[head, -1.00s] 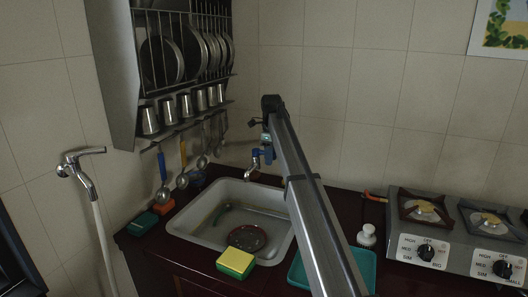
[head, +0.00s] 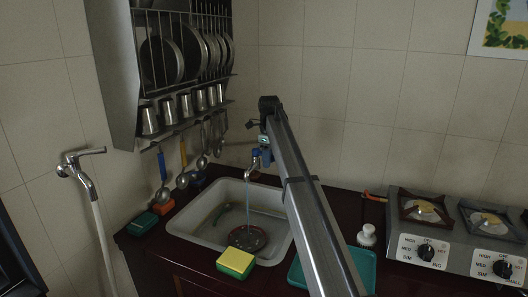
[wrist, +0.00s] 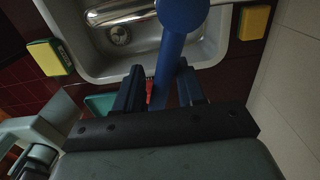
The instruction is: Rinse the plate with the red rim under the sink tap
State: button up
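The plate with the red rim (head: 250,239) lies in the sink basin (head: 209,234); the sponge hides part of its near edge. The tap (head: 254,164) stands at the back of the sink, and a thin stream of water (head: 247,195) falls from it towards the plate. My gripper (wrist: 160,75) is at the tap, pointing down. In the wrist view its two fingers stand apart on either side of a blue handle (wrist: 172,50), with a gap at the left finger. The plate is not clearly visible in the wrist view.
A yellow-green sponge (head: 236,262) sits on the sink's front edge. A teal tray (head: 363,266) and a white bottle (head: 367,236) are right of the sink, then the stove (head: 430,251). Ladles (head: 183,176) hang below the plate rack (head: 183,55) at the left.

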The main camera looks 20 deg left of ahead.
jog(key=shift+s, duration=0.2)
dwell(0.3)
jog(key=shift+s, duration=0.55)
dwell(2.5)
jog(key=shift+w, duration=0.7)
jog(key=shift+w, duration=0.85)
